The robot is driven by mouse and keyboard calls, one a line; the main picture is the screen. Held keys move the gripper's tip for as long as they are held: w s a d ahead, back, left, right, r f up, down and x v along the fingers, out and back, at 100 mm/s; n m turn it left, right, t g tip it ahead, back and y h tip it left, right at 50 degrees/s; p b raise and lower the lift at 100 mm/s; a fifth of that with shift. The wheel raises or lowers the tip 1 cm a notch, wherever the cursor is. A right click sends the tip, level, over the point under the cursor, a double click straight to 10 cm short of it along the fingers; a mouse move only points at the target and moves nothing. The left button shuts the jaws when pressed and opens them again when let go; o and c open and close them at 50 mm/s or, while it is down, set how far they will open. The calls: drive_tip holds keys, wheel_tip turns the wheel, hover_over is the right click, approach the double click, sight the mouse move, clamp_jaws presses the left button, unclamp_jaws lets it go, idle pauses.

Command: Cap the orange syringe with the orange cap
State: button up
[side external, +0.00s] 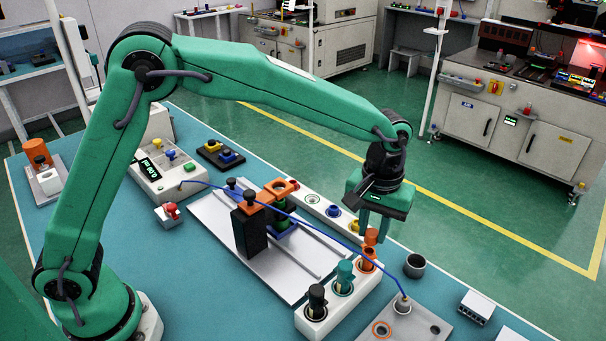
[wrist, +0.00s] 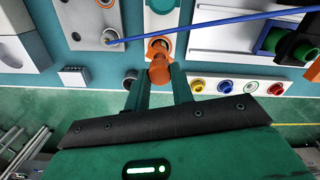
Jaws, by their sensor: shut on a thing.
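My gripper (side external: 372,228) is shut on the orange syringe (side external: 371,237), above the rack's far end. In the wrist view my gripper (wrist: 162,84) has its fingers on either side of the syringe's rounded orange body (wrist: 159,68). The syringe stands about upright over or in the orange-ringed socket; I cannot tell whether it is clear of it. An orange ring-shaped piece (side external: 381,329) lies on the grey plate (side external: 416,329) at the front right; I cannot tell whether it is the orange cap. It also shows partly in the wrist view (wrist: 106,3).
The white rack (side external: 338,307) also holds a teal syringe (side external: 344,273) and a black syringe (side external: 317,297). A blue cable (side external: 330,238) arcs across to the grey plate. A dark cup (side external: 414,265) stands right of the rack. A white strip (side external: 322,207) carries coloured round pieces.

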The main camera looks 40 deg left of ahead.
drive_tip(key=shift+f, duration=1.4)
idle(2.3)
drive_tip(key=o, duration=1.4)
drive_tip(key=shift+r, duration=0.2)
drive_tip(key=shift+r, duration=3.3)
